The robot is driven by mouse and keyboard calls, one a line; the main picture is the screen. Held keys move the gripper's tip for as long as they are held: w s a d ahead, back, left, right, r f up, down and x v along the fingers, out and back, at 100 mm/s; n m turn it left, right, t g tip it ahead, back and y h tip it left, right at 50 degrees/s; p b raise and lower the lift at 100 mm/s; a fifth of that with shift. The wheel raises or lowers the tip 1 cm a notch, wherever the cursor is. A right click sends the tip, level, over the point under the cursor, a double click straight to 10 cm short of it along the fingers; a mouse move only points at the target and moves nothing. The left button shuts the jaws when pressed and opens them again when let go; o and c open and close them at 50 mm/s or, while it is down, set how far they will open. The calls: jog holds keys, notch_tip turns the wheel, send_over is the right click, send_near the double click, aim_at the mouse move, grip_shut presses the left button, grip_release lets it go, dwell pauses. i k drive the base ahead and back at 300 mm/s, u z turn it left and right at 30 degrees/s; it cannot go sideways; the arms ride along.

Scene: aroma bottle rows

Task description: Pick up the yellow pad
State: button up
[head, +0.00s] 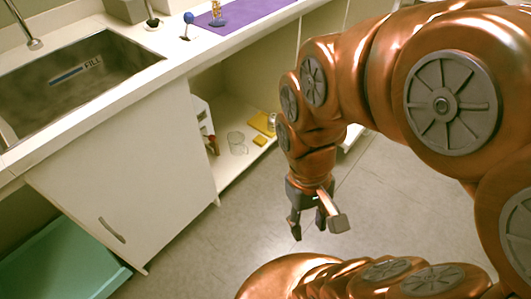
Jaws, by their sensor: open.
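Two yellow things lie inside the open cabinet under the counter in the head view. One is a small yellow block (260,141) near the shelf's front edge. The other is a larger flat yellow piece (261,122) behind it, partly hidden by a can. I cannot tell for sure which is the pad. My gripper (309,227) hangs pointing down over the floor, in front of and to the right of the cabinet. It is open and apart from both yellow things, with nothing seen between its fingers.
A clear glass (237,143) and a can (271,122) stand by the yellow things. A red item (212,144) is at the shelf's left. The cabinet door (130,180) stands left of the opening. The sink (75,85) and purple mat (250,12) are above. Floor is clear.

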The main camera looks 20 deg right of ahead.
aim_at(260, 140)
jog(key=u, duration=0.2)
jog(key=i, duration=0.95)
jog(key=u, duration=0.2)
